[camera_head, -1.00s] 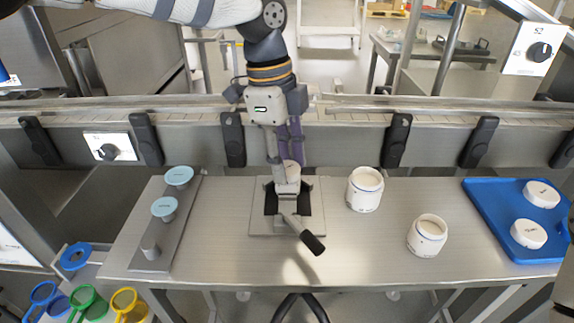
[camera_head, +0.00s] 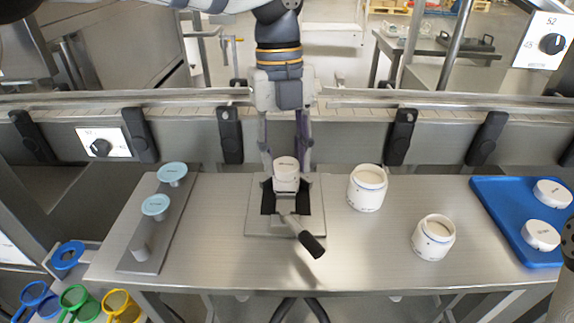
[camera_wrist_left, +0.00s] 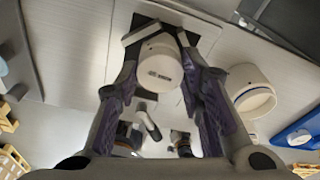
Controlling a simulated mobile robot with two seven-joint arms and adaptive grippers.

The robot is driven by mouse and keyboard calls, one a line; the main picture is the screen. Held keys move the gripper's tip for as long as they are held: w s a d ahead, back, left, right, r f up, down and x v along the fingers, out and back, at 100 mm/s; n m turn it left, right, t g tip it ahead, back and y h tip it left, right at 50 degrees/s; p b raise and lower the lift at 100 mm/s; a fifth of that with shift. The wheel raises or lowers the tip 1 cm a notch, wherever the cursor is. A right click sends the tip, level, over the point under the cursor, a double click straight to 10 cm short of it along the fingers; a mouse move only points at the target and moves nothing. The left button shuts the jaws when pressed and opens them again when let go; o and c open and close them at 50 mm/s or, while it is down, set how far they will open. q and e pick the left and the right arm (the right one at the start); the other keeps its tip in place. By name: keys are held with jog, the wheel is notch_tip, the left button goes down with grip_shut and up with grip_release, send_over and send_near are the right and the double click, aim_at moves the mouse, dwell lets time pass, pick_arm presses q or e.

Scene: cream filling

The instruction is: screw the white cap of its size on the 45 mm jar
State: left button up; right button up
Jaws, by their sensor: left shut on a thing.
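A small white jar topped by a white cap (camera_head: 286,163) stands upright in the dark-jawed clamp (camera_head: 267,204) at the middle of the table. The cap's printed top also shows in the left wrist view (camera_wrist_left: 160,66), but its size mark is too small to read. My left gripper (camera_head: 286,172) comes from above, with one purple-padded finger on each side, shut on the white cap. The fingers hide part of its sides. I cannot tell whether the cap is fully seated. My right gripper is out of view; a dark part of my right arm shows at the right edge.
Two open cream-filled jars (camera_head: 367,190) (camera_head: 433,240) stand right of the clamp. Two other white caps (camera_head: 551,193) (camera_head: 541,235) lie on the blue tray (camera_head: 498,206). A rack (camera_head: 148,258) with pale blue discs stands left. The clamp's black-handled lever (camera_head: 311,243) points toward the front.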

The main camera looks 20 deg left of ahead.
pick_arm(q)
jog(key=shift+m, duration=0.9)
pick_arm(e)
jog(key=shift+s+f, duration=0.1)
pick_arm(q)
jog(key=m, duration=0.2)
jog(key=shift+w+f+m+y, duration=0.1)
jog(key=shift+m+y, duration=0.2)
jog(key=m, duration=0.3)
jog(key=shift+d, duration=0.1)
jog(key=o, duration=1)
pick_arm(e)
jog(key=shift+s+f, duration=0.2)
pick_arm(q)
jog(key=shift+r+n+p, duration=0.3)
jog(key=shift+n, duration=0.9)
jog(key=n+p, duration=0.1)
jog(key=n, duration=0.1)
jog(key=shift+n, duration=0.4)
jog(key=shift+f, duration=0.25)
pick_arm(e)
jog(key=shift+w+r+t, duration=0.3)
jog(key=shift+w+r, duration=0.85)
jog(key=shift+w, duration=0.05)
